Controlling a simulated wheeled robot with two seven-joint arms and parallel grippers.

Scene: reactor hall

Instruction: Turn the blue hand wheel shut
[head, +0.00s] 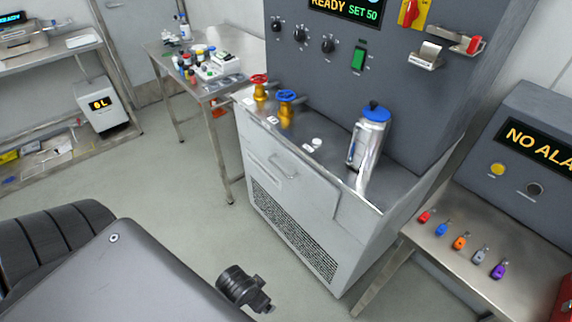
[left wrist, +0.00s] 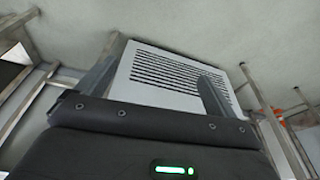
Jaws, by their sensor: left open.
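The blue hand wheel (head: 287,96) sits on top of a brass-yellow valve body (head: 286,116) on the steel ledge of the grey cabinet, in the middle of the head view. It is uncovered and nothing touches it. My left gripper (left wrist: 157,74) is open in the left wrist view, with its two fingers apart and nothing between them. It faces the cabinet's slotted grille (left wrist: 190,72), low down and away from the wheel. The wheel is not in the left wrist view. My right gripper is not in view.
A red hand wheel (head: 259,78) on a similar valve stands just left of the blue one. A steel flask with a blue cap (head: 373,112) stands on the ledge to the right. A cluttered side table (head: 163,50) is at left. The floor (head: 160,185) before the cabinet is clear.

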